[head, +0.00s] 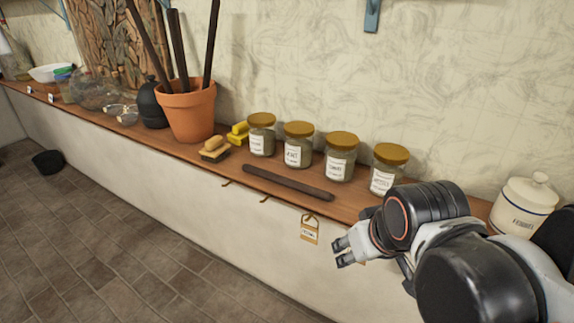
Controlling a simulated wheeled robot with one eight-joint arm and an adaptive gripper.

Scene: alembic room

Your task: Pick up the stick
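A dark brown stick (288,183) lies flat along the front part of the wooden shelf (222,173), in front of the jars. Other dark sticks (178,45) stand upright in a terracotta pot to the left. My gripper (340,252) is in front of the shelf, below and to the right of the lying stick, and apart from it. Its fingers point left and show a gap between them, with nothing held. My arm covers the shelf's right part.
Several labelled jars (298,145) stand behind the stick. A brush (214,149) and a yellow block (238,132) lie left of them, beside the terracotta pot (188,110). A white canister (524,207) stands at right. A tag (310,229) hangs below the shelf edge. The tiled floor is mostly clear.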

